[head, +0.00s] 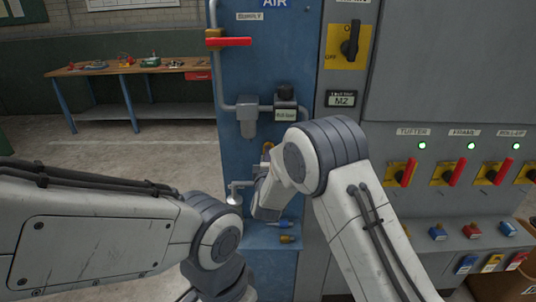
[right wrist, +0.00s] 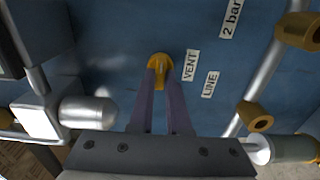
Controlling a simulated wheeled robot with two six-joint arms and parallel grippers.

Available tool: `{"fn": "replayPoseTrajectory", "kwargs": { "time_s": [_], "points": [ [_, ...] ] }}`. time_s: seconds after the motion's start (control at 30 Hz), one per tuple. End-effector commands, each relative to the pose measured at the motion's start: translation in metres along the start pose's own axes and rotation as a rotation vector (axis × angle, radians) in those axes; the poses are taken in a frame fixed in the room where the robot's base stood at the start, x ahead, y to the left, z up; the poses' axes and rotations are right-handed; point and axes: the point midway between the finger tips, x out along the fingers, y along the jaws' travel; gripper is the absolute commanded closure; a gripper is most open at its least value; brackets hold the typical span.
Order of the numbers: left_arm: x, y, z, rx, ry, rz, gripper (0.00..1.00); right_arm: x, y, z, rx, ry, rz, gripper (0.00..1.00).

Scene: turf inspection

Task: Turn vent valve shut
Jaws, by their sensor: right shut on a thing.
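The vent valve's yellow handle (right wrist: 157,65) stands out from the blue panel (right wrist: 110,70) in the right wrist view, beside the labels VENT (right wrist: 190,66) and LINE (right wrist: 209,84). My right gripper (right wrist: 163,77) reaches up to it, and its two fingers are shut on the handle. The fingers cover part of the handle. In the head view my right arm and wrist hide most of the valve against the blue panel (head: 230,165). My left arm crosses the lower left of the head view, and its gripper does not show.
A red-handled supply valve (head: 230,41) sits high on the panel, above a grey filter unit (head: 248,118). Pipes and yellow fittings (right wrist: 254,116) flank the right gripper. A grey cabinet with red switches (head: 455,172) stands right. A workbench (head: 130,67) is at back left.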

Motion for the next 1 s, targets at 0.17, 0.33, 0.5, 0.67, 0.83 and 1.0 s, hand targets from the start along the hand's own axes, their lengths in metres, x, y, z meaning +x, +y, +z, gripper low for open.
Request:
{"fn": "replayPoseTrajectory", "kwargs": {
  "time_s": [0.17, 0.33, 0.5, 0.67, 0.83, 1.0],
  "points": [
    [-0.0007, 0.0, -0.0001, 0.0, 0.0, 0.0, 0.5, -0.0005, -0.0008, -0.0015, -0.022, 0.004, -0.001, 1.0],
    [-0.0007, 0.0001, -0.0001, 0.0, 0.0, 0.0, 0.5, -0.0005, -0.001, -0.0016, -0.025, 0.004, -0.001, 1.0],
    [-0.0006, 0.0, 0.0, 0.0, 0.0, 0.0, 0.5, -0.0005, -0.0011, -0.0016, -0.025, 0.004, -0.002, 1.0],
    [-0.0006, 0.0, 0.0, 0.0, 0.0, 0.0, 0.5, -0.0005, -0.001, -0.0012, -0.024, 0.003, -0.002, 0.55],
    [-0.0007, 0.0, 0.0, 0.0, 0.0, 0.0, 0.5, -0.0003, -0.0007, -0.0003, -0.023, 0.001, -0.001, 0.55],
    [0.0009, -0.0001, 0.0, 0.0, 0.0, 0.0, 0.5, -0.0042, -0.0009, -0.0004, -0.022, 0.001, 0.0, 0.55]
  ]
}}
